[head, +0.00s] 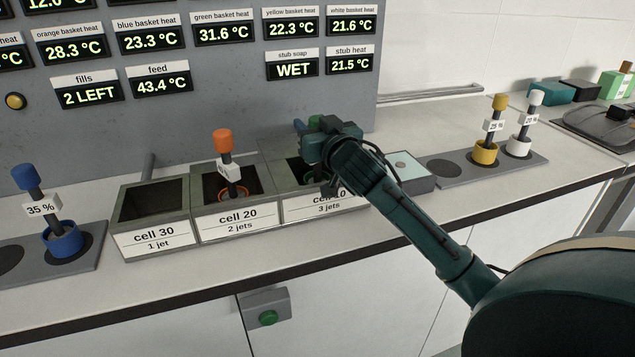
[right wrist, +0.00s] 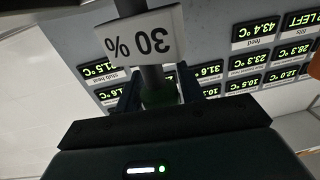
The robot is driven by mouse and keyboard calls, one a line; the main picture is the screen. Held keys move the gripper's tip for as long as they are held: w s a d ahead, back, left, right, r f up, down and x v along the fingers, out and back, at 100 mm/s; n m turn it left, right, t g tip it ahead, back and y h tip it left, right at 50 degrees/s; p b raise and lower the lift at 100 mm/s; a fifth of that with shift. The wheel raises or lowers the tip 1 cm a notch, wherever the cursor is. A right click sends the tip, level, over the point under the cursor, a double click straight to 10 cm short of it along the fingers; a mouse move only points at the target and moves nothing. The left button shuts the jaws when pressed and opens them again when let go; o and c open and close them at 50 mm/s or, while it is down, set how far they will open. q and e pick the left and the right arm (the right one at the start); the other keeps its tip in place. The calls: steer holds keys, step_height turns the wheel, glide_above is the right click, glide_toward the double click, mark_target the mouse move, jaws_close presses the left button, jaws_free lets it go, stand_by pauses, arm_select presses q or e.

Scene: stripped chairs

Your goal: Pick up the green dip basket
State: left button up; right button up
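The green dip basket stands in the cell 10 bath (head: 318,202). Its green knob (head: 314,121) shows just behind my right gripper in the head view; the basket's lower part is mostly hidden. In the right wrist view the green knob (right wrist: 160,97) lies between the fingers of my right gripper (right wrist: 158,95), with a grey stem (right wrist: 152,78) and a "30 %" tag (right wrist: 140,35) beyond it. The fingers are close at both sides of the knob; I cannot tell whether they press on it. My left gripper is not in view.
An orange basket (head: 223,142) stands in cell 20; cell 30 (head: 151,201) is empty. A blue basket (head: 62,238) stands at the left, yellow (head: 484,152) and white (head: 518,145) ones at the right. The grey display panel (head: 230,85) rises behind the cells.

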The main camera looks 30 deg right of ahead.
jaws_close()
steer(key=shift+r, duration=0.15)
stand_by(0.4)
